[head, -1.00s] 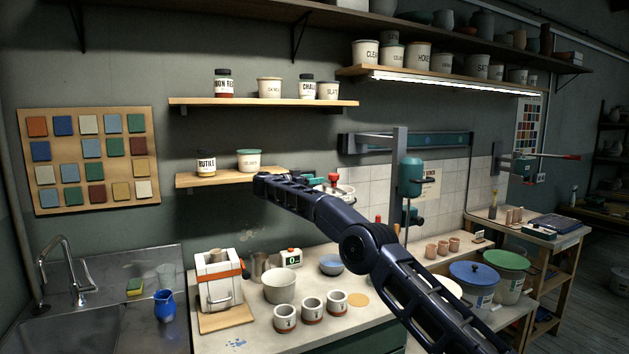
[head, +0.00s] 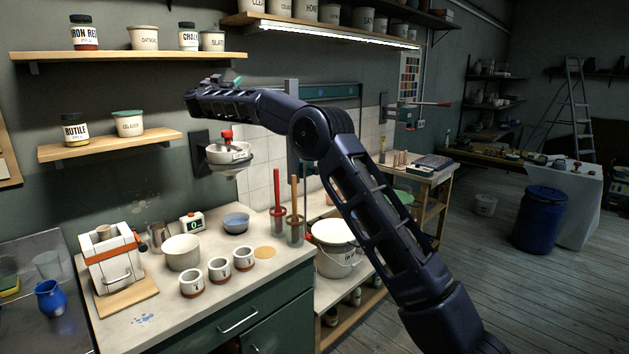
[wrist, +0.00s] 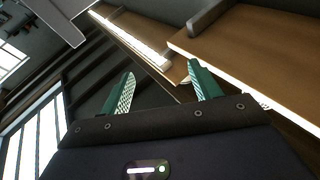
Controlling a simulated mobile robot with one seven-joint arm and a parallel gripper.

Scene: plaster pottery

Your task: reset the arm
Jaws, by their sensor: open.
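My arm is raised and bent over the counter in the head view, its forearm reaching left past the wall shelves. My gripper shows in the wrist view (wrist: 162,82), its two teal fingers spread apart with nothing between them. In the head view the gripper is mostly hidden behind the forearm's end; only a small teal bit shows there. The wrist camera looks up at the underside of wooden shelves (wrist: 245,50) and a lit strip (wrist: 125,35). I cannot tell the distance to them.
The counter (head: 215,315) holds a white bowl (head: 182,253), several small cups and a blue bowl (head: 235,222). Lower shelf (head: 110,145) and upper shelf (head: 125,56) stand near the arm's end. Open floor (head: 470,265) lies right, with a blue barrel (head: 540,218).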

